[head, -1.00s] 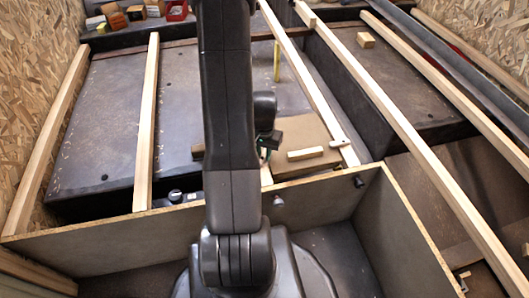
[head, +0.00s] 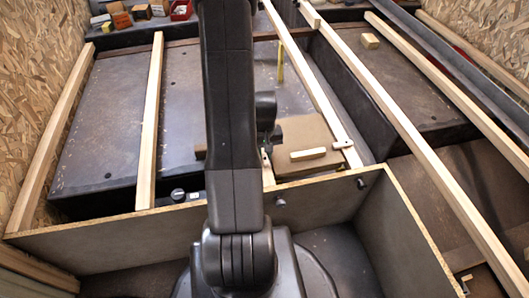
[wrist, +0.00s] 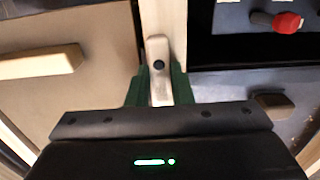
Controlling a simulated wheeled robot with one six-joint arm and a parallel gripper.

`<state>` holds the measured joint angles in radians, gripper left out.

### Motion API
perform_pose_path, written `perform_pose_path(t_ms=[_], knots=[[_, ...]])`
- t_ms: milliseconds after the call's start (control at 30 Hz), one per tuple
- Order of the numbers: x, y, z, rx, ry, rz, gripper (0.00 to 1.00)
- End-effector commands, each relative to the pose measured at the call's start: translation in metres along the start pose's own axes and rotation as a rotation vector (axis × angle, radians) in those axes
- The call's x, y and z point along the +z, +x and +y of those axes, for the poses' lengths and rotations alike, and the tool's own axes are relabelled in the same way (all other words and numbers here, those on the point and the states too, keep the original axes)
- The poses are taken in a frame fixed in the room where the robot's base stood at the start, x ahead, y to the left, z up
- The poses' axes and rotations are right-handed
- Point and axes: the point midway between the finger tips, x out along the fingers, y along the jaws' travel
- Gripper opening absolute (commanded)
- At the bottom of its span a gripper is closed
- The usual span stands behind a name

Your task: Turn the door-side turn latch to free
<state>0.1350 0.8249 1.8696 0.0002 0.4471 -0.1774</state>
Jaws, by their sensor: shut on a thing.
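In the wrist view a pale turn latch (wrist: 158,52) with a dark pivot lies lengthwise along a wooden strip (wrist: 162,14). My gripper (wrist: 159,88) has its green fingers on both sides of the latch's lower end, shut on it. A brown panel (wrist: 75,108) with a wooden grip bar (wrist: 40,62) is left of the strip. In the head view the panel (head: 290,133) and its bar (head: 308,154) are right of my arm, which mostly hides my gripper. A second latch (head: 341,144) lies crosswise at the panel's right side.
A red knob (wrist: 285,22) on dark gear is right of the strip in the wrist view. Long wooden battens (head: 149,120) span the dark wheel-arch boxes. A thin board wall (head: 125,238) stands in front. Small boxes (head: 120,19) sit at the back left.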

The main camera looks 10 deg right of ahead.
Motion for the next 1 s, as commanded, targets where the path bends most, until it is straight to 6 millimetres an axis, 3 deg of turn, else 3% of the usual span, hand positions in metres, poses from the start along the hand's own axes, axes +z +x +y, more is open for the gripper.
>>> perform_pose_path(t_ms=[400, 433, 533, 833, 1000], knots=[[0.0, 0.0, 0.0, 0.0, -0.009, 0.0, 0.0], [0.0, 0.0, 0.0, 0.0, -0.009, 0.0, 0.24], [0.0, 0.0, 0.0, 0.0, -0.009, 0.0, 0.42], [0.0, -0.002, 0.0, 0.0, -0.007, 0.0, 0.42], [-0.001, -0.022, 0.0, 0.001, -0.007, 0.004, 0.42]])
